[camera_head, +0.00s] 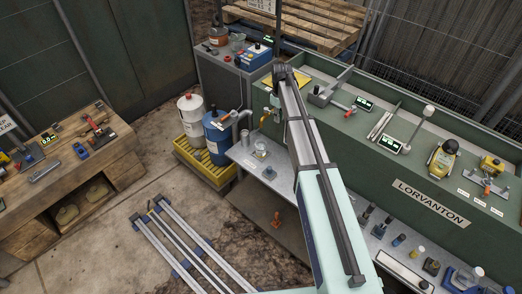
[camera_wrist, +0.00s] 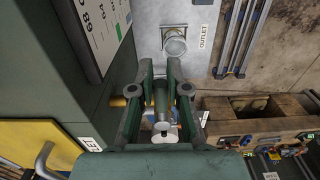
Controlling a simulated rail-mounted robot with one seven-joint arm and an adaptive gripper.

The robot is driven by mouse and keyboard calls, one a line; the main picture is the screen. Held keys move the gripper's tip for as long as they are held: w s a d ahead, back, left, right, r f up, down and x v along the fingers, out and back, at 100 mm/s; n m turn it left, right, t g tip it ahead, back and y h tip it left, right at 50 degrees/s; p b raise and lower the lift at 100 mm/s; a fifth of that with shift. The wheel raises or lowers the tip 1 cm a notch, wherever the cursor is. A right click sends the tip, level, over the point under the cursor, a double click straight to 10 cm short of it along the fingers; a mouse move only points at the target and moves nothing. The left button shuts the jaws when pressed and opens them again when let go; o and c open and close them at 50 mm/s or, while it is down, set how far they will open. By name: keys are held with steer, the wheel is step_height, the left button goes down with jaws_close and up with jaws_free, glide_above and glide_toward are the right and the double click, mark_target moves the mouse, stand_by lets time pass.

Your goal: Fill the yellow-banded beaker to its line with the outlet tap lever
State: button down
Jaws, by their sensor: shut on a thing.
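My gripper (camera_wrist: 160,72) points down beside the green tank wall, its two fingers closed around the outlet tap lever (camera_wrist: 161,95). Brass and pale metal tap parts show around and below the fingers in the wrist view. A clear beaker (camera_wrist: 175,43) stands on the grey bench just beyond the fingertips, beside the OUTLET label (camera_wrist: 205,36). In the head view a clear beaker (camera_head: 262,155) stands on the bench left of my arm. Its yellow band, line and water level are too small to make out. My arm hides most of the gripper in the head view.
The green tank (camera_head: 365,140) stands right of my arm, with instruments on its top. A blue drum (camera_head: 216,137) and a white drum (camera_head: 191,120) stand left on a yellow pallet. A wooden workbench (camera_head: 85,160) is at far left. Metal rails (camera_head: 175,240) lie on the floor.

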steer(key=shift+a, duration=0.1)
steer(key=shift+s+a+m, duration=0.25)
steer(key=shift+a+m, duration=0.05)
steer(key=shift+m, duration=0.4)
steer(key=shift+s+a+m, duration=0.25)
steer(key=shift+a+m, duration=0.05)
steer(key=shift+m, duration=0.4)
steer(key=shift+w, duration=0.1)
steer(key=shift+w+d+n, duration=0.25)
steer(key=shift+d+n, duration=0.1)
steer(key=shift+n, duration=0.4)
steer(key=shift+w+d+n, duration=0.2)
steer(key=shift+d+n, duration=0.15)
steer(key=shift+n, duration=0.4)
steer(key=m, duration=0.1)
steer(key=s+a+m, duration=0.1)
steer(key=m, duration=0.1)
steer(key=shift+a, duration=0.25)
